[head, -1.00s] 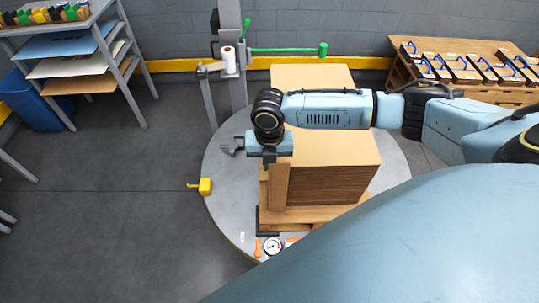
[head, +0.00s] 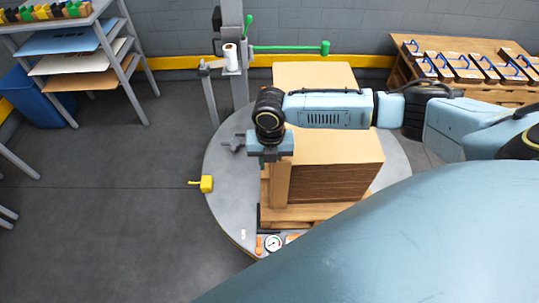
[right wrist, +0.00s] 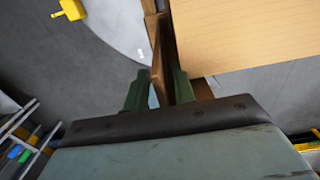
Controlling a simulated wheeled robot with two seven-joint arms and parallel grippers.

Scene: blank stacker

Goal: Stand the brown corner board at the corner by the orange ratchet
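The brown corner board (head: 278,187) stands upright at the near left corner of the stack of brown sheets (head: 335,183), on the wooden pallet (head: 305,213). My right gripper (head: 270,158) is at the board's top end, coming from above. In the right wrist view its two green fingers (right wrist: 158,82) are shut on the board (right wrist: 156,50), one on each side. The board looks beside the stack's corner; I cannot tell if it touches. A small orange part (head: 259,245), likely the orange ratchet, lies at the pallet's near left corner beside a round gauge (head: 273,243). My left gripper is out of view.
The round grey turntable (head: 222,190) carries the pallet. A yellow tape measure (head: 206,184) sits at its left rim. A grey mast (head: 232,80) with a green bar (head: 290,49) stands behind. A wooden bench (head: 480,88) is back right, a sheet rack (head: 75,62) back left.

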